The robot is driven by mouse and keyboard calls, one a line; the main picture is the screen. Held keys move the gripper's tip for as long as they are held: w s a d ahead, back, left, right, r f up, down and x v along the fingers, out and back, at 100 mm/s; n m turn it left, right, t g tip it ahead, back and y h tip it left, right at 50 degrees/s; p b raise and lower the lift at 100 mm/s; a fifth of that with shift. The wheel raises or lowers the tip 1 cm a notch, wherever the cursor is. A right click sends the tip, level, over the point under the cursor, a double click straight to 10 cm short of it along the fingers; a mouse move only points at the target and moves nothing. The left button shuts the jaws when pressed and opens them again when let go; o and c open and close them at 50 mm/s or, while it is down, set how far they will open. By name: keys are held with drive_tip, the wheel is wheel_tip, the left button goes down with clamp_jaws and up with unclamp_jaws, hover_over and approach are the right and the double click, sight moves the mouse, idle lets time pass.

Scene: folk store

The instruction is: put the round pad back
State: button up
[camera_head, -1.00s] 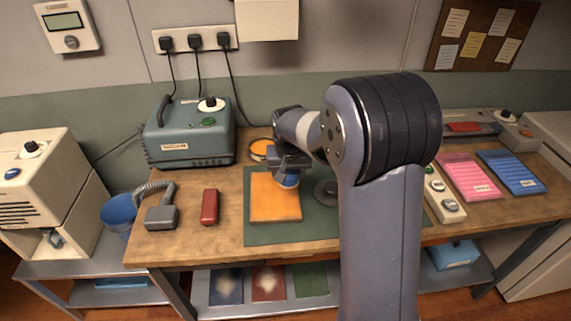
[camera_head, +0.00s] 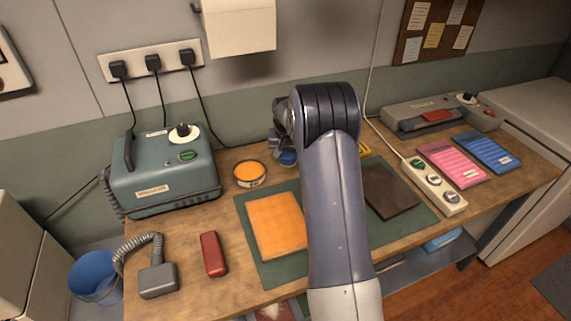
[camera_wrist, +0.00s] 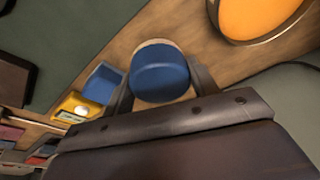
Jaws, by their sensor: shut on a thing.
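My gripper (camera_head: 280,150) is near the back of the bench, just right of the open round tin of orange paste (camera_head: 249,173). It is shut on a blue round pad (camera_wrist: 160,74), which sits between the two fingers in the wrist view with a tan face at its far end. In the head view only a little of the blue pad (camera_head: 288,158) shows; my arm hides the rest. The tin's orange paste also shows at the top right of the wrist view (camera_wrist: 258,14). Whether the pad touches the bench I cannot tell.
An orange panel (camera_head: 275,226) and a dark brown panel (camera_head: 390,191) lie on the green mat (camera_head: 420,212). A teal machine (camera_head: 163,177) stands left of the tin. A power strip (camera_head: 434,187) lies right. A blue block (camera_wrist: 104,83) and yellow object (camera_wrist: 77,106) are near my gripper.

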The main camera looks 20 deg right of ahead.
sight(287, 163)
drive_tip(key=shift+f, duration=2.15)
drive_tip(key=shift+f, duration=0.1)
drive_tip(key=shift+f, duration=0.2)
drive_tip(key=o, duration=0.9)
drive_tip(key=shift+r, duration=0.1)
drive_tip(key=shift+r, duration=0.4)
drive_tip(key=v, duration=1.1)
drive_tip(key=shift+s+a+r, duration=0.15)
drive_tip(key=shift+r, duration=0.1)
